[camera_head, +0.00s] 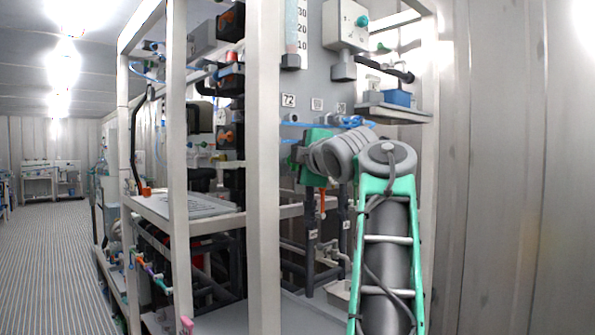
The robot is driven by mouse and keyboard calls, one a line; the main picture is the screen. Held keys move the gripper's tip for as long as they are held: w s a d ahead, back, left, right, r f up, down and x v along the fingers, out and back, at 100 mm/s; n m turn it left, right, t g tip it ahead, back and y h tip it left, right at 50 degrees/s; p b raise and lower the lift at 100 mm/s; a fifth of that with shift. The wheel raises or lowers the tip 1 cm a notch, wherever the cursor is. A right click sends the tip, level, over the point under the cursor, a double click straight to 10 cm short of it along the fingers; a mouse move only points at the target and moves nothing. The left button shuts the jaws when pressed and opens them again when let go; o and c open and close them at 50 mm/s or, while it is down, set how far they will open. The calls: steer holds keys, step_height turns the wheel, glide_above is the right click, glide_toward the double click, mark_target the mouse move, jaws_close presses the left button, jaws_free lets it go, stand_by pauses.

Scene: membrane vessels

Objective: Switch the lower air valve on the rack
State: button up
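The rack (263,180) is a white frame holding pipes, boxes and fittings. I cannot tell which fitting is the lower air valve. Candidates in view are thin blue lines with fittings (291,119) on the grey panel, and small coloured handles (157,280) low at the left. An orange part (322,203) shows below a green block (312,158) beside my arm. My arm (385,260) rises in front of the rack's right side and bends left at a grey joint. My gripper's fingers are not visible, and the arm hides part of the rack behind it.
A white box with a teal knob (362,21) sits high on the panel (318,75). A small shelf (393,113) carries a blue item. A low rack shelf (195,206) is at the left. The striped aisle floor (45,265) is clear at far left; a metal wall (510,190) stands close right.

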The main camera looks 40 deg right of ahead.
stand_by(0.5)
steer(key=o, duration=1.4)
steer(key=shift+c, duration=0.2)
steer(key=shift+s, duration=0.15)
steer(key=v, duration=0.7)
steer(key=shift+s+b, duration=0.25)
steer(key=shift+b, duration=0.15)
steer(key=shift+a, duration=0.1)
